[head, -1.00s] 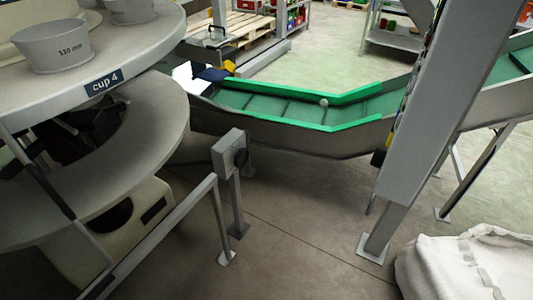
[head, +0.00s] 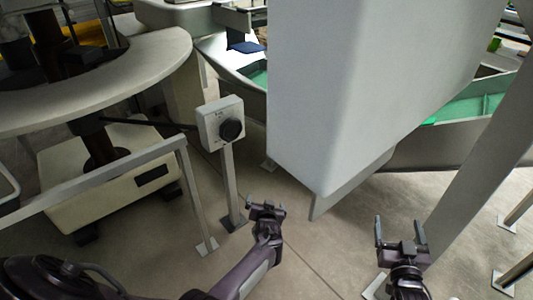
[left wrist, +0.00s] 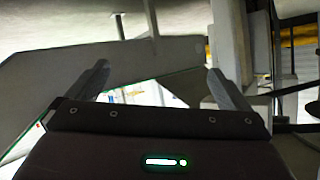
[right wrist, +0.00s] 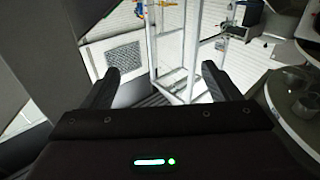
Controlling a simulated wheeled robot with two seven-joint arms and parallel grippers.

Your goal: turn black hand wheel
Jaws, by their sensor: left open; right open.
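The black hand wheel (head: 231,130) is a round knob on the front of a light grey box (head: 211,118) on a grey post, left of centre in the head view. My left gripper (head: 266,207) is open and empty, below and to the right of the wheel and apart from it. In the left wrist view my left gripper (left wrist: 158,82) has its fingers spread with nothing between them; I cannot pick out the wheel there. My right gripper (head: 401,232) is open and empty at lower right, far from the wheel. It also shows open in the right wrist view (right wrist: 160,85).
A large grey housing (head: 360,90) hangs right of the wheel. A grey rail (head: 100,178) runs at left, below a round table (head: 110,82). A slanted grey post (head: 485,180) stands at right, by a green conveyor (head: 470,110). Floor between the grippers is clear.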

